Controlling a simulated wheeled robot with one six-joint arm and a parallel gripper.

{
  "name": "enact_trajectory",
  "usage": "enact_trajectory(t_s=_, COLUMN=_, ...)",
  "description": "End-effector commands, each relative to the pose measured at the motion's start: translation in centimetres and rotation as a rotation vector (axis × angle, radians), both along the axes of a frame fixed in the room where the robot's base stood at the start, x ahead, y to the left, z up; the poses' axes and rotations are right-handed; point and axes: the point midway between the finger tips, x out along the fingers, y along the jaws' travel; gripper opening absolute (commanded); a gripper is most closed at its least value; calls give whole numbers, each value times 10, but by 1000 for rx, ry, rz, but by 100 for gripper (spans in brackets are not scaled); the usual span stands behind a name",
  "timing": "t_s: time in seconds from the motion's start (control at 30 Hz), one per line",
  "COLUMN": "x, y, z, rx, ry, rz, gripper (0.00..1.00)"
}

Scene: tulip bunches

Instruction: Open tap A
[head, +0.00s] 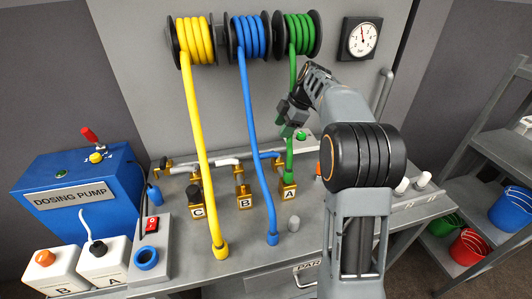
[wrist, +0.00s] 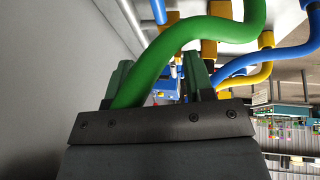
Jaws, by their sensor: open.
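Tap A (head: 289,193) is a brass fitting with a white "A" label, right of taps B (head: 244,201) and C (head: 198,210) on the grey bench. I cannot make out its handle clearly. The green hose (head: 292,66) hangs from its reel, and green shows just above tap A. My gripper (head: 287,128) is above tap A, close to the green hose. In the wrist view my open gripper (wrist: 160,78) has the green hose (wrist: 175,42) crossing its fingers; whether it lies between them or in front, I cannot tell.
The yellow hose (head: 199,130) and blue hose (head: 256,130) run down to the bench front, left of my arm. A blue dosing pump (head: 75,190) and two white canisters stand at the left. A shelf with buckets (head: 468,247) is at the right.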

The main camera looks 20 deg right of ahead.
Motion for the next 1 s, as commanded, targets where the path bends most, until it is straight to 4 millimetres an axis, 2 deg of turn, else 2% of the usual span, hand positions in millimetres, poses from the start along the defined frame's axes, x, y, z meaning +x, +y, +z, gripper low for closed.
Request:
enact_trajectory(t_s=0.6, x=20, y=40, z=-95, rx=0, ry=-3, rz=15, gripper=48)
enact_trajectory(t_s=0.8, x=24, y=47, z=-114, rx=1, ry=-5, rz=15, gripper=48)
enact_trajectory(t_s=1.0, x=25, y=50, z=-121, rx=0, ry=-7, rz=14, gripper=48)
